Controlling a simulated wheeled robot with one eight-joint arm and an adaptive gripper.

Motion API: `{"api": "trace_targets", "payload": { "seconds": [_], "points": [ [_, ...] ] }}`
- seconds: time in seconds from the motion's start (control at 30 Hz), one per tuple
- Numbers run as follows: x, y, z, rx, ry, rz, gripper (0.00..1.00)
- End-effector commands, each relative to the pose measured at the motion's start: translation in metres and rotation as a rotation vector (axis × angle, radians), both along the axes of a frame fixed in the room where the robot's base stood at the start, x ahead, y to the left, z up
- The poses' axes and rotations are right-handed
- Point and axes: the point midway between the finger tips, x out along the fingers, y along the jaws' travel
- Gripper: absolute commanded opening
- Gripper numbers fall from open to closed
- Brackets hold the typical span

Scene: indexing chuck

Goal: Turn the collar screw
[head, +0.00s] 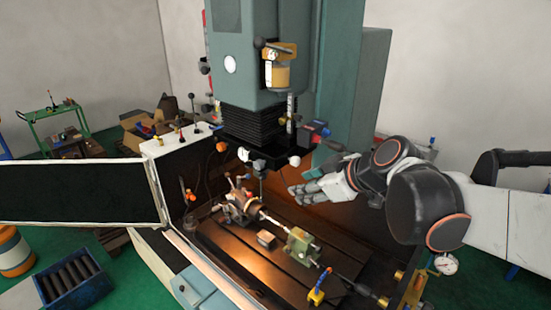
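The indexing chuck (240,206) sits on the slotted machine table (222,240), left of the middle. A pale rod or workpiece (270,220) runs from it toward a green tailstock (300,246). I cannot make out the collar screw at this size. My gripper (297,193) reaches in from the right, its fingers pointing left. It is in the air above the table, to the right of the chuck and above the tailstock, apart from both. I see nothing held in it, but its finger gap is not clear.
The green spindle head (240,60) with black bellows (255,125) hangs over the table. A small block (266,239) lies between chuck and tailstock. A dark guard panel (75,192) stands at left. A blue-yellow item (318,290) sits at the table's front.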

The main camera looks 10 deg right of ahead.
Motion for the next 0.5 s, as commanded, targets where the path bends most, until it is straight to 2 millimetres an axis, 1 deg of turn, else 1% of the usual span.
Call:
{"api": "trace_targets", "payload": {
  "seconds": [0.03, 0.13, 0.5],
  "points": [
    [-0.0027, 0.0005, -0.0068, 0.003, 0.007, -0.004, 0.38],
    [-0.0056, 0.0004, -0.0113, 0.003, 0.017, -0.011, 0.38],
    [-0.0073, 0.0005, -0.0124, 0.005, 0.023, -0.016, 0.38]
  ]
}}
